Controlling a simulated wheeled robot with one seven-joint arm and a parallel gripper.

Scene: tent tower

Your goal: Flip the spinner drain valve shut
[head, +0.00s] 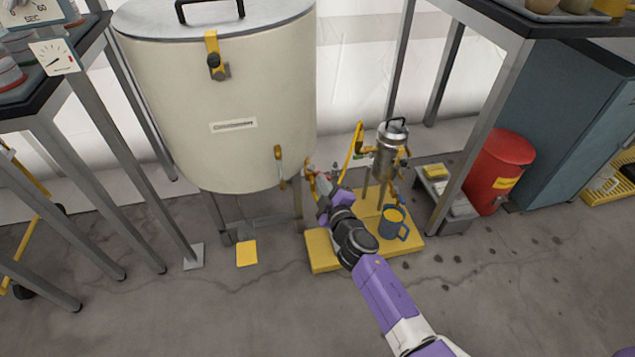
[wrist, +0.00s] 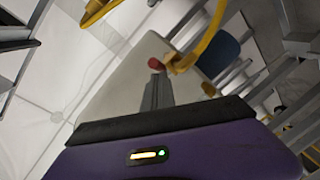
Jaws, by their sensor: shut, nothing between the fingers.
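A small valve with a red-tipped lever and yellow body shows in the wrist view (wrist: 156,64), just past my fingertips. In the head view a small red part (head: 323,175) shows beside my gripper, between the large cream drum (head: 220,110) and the small steel canister (head: 388,155). I cannot tell which vessel is the spinner. My gripper (head: 321,187) is shut and empty; its fingers (wrist: 156,84) point at the red tip. I cannot tell whether they touch it. My arm partly hides the valve in the head view.
A yellow platform (head: 323,252) under the canister carries a blue mug (head: 393,223). A red bin (head: 500,170) stands at right. Metal table legs rise on both sides.

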